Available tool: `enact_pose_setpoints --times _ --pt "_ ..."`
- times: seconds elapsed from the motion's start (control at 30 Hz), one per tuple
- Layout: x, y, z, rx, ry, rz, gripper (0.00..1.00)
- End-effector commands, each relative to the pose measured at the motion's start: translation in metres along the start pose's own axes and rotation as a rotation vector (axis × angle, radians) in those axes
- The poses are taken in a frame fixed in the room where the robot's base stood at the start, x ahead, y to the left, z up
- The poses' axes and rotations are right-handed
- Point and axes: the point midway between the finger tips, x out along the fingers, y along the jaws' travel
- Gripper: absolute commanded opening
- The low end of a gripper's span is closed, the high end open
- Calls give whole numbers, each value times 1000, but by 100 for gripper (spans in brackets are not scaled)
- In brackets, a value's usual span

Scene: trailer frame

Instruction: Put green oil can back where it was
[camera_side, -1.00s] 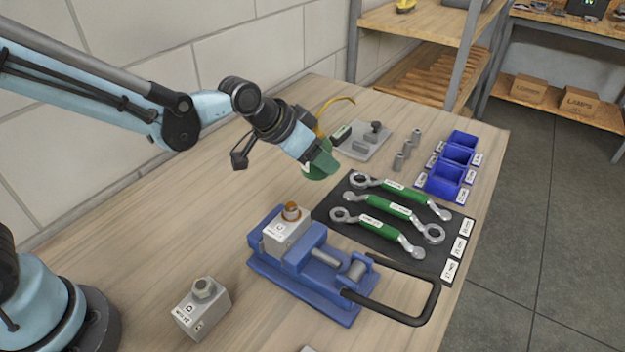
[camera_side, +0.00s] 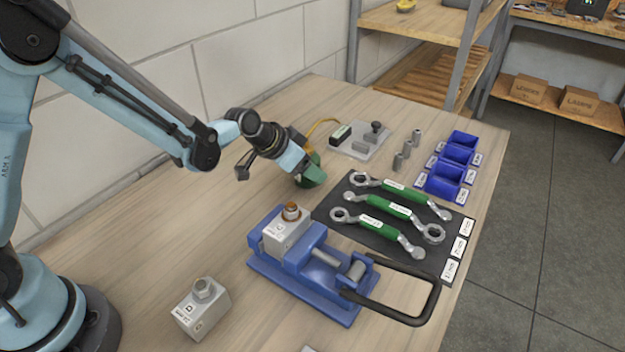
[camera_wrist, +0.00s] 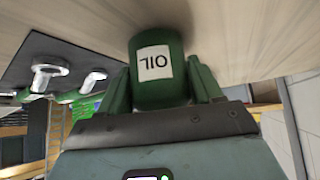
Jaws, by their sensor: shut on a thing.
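The green oil can (camera_side: 311,172) has a thin yellow spout rising behind my gripper in the side view. In the wrist view the can (camera_wrist: 160,85) shows a white OIL label between the two green fingers. My gripper (camera_side: 301,171) is shut on the can and reaches down from the left. In the wrist view my gripper's fingers (camera_wrist: 160,92) press on both sides of the can. The can is low over the wooden bench, behind the blue vise and left of the black mat. I cannot tell whether its base touches the wood.
The blue vise (camera_side: 310,268) holds a grey block with an orange-topped nut. The black mat (camera_side: 345,196) carries green-handled wrenches. A clear plate (camera_side: 362,140) with small parts, grey posts and blue bins (camera_side: 446,178) lie beyond. Block D (camera_side: 200,312) stands at the front left. Bench left of the can is clear.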

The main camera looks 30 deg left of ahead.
Motion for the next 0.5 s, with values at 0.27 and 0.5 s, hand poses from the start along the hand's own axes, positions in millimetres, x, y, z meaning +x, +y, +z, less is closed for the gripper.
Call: enact_pose_setpoints --times 0.27,0.5 --pt "1 0 1 0 1 0 34" --pt "2 0 2 0 0 0 90"
